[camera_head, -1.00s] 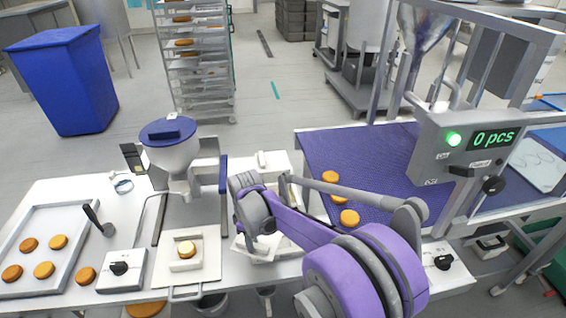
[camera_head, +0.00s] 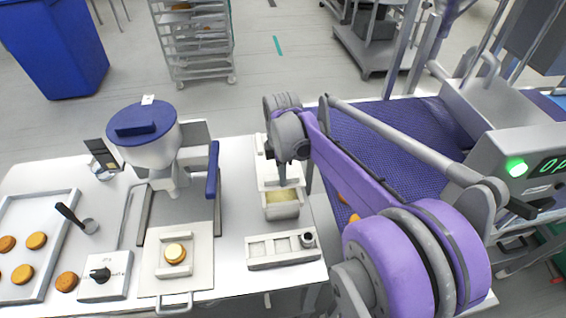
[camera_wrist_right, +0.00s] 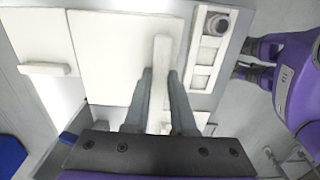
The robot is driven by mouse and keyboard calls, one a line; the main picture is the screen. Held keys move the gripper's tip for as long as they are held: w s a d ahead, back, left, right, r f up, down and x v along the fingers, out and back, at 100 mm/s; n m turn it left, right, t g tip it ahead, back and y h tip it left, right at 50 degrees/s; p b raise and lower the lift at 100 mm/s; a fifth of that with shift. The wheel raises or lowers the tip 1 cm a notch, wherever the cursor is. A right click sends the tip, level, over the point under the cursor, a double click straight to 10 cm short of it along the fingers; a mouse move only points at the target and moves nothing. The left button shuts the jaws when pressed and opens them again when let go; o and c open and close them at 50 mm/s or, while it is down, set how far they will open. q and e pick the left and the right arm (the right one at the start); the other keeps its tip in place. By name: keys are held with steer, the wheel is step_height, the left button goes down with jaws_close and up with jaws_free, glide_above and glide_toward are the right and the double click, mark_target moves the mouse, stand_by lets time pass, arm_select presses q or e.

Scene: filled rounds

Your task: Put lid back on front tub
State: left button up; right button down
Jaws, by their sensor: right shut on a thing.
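The front tub (camera_head: 282,210) stands on the white table, open at its near side, with pale yellow filling showing. My right gripper (camera_head: 283,182) is above its far part, pointing down. In the right wrist view its fingers (camera_wrist_right: 162,88) are shut on the upright white handle (camera_wrist_right: 161,62) of a flat white lid (camera_wrist_right: 110,45). The lid (camera_head: 270,178) appears held over or just behind the tub's far part; the gripper partly hides it, and I cannot tell whether it touches the rim. My left gripper is not in view.
A white holder (camera_head: 262,252) with a small round cup stands right in front of the tub. A depositor with a blue-lidded hopper (camera_head: 143,120) and a board with a filled round (camera_head: 175,254) are to the left. A purple conveyor belt (camera_head: 380,140) is to the right.

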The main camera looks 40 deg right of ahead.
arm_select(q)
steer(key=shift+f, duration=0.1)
arm_select(e)
steer(key=shift+d, duration=0.1)
steer(key=shift+s+f+b, duration=0.1)
steer(key=shift+f+b, duration=0.35)
steer(key=shift+f, duration=0.45)
arm_select(q)
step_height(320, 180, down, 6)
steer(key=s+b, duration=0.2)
steer(key=b, duration=0.1)
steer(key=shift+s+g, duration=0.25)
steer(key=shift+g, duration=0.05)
arm_select(e)
step_height(320, 180, down, 6)
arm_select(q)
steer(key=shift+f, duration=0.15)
arm_select(e)
steer(key=shift+f, duration=0.35)
steer(key=shift+c, duration=0.9)
jaws_free()
steer(key=shift+r, duration=0.15)
steer(key=shift+r+p, duration=1.55)
steer(key=shift+r, duration=1.9)
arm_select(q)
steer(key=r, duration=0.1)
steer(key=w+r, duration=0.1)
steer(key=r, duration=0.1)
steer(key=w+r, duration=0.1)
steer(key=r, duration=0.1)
